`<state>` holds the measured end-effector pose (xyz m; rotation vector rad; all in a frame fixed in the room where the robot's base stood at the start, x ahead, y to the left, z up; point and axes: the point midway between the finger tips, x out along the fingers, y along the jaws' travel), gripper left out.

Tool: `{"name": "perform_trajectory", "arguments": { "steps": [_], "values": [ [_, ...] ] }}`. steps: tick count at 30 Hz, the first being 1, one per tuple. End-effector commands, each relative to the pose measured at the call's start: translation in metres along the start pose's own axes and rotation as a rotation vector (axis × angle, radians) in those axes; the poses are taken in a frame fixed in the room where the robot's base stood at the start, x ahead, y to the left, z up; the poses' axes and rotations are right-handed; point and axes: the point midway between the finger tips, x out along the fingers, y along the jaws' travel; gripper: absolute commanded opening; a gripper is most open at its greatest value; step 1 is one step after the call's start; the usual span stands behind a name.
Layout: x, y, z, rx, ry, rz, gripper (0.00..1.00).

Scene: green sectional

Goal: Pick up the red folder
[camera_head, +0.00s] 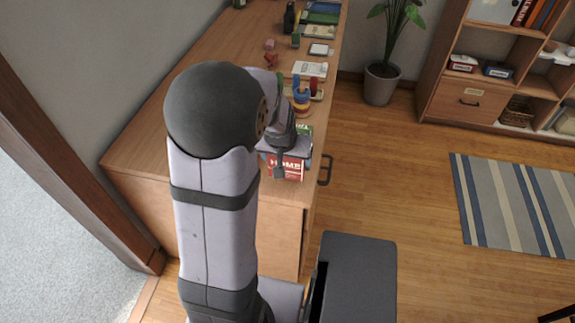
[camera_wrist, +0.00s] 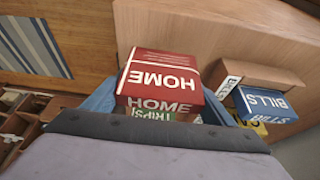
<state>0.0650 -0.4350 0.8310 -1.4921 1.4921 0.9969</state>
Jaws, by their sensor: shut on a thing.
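The red folder (camera_head: 287,169), a boxy file marked HOME, is at the near end of the wooden counter, partly covered by my gripper (camera_head: 284,158). In the wrist view the red folder (camera_wrist: 165,78) sits directly in front of my gripper, its HOME label upside down on the upper face. My gripper is shut on it; the grey wrist edge hides the lower part of the grip. A green file marked TRIPS (camera_wrist: 158,116) shows just below the red folder in the wrist view. I cannot tell whether the red folder is clear of the surface.
A multicoloured toy (camera_head: 301,97), a white-labelled item (camera_head: 310,69) and other small things line the counter (camera_head: 215,62). A potted plant (camera_head: 381,82) and shelves (camera_head: 478,102) stand beyond.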

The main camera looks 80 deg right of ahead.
Motion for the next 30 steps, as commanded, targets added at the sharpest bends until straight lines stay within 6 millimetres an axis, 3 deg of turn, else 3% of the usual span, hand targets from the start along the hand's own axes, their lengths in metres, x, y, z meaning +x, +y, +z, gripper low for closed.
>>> {"name": "perform_trajectory", "arguments": {
  "steps": [6, 12, 23, 30],
  "values": [
    [-0.036, 0.000, -0.017, 0.000, 0.006, 0.000, 0.56],
    [-0.059, 0.000, -0.026, 0.000, 0.003, 0.000, 0.56],
    [-0.069, -0.003, -0.036, -0.001, 0.000, -0.001, 0.56],
    [-0.070, -0.025, -0.077, -0.006, -0.007, -0.004, 0.56]
  ]
}}
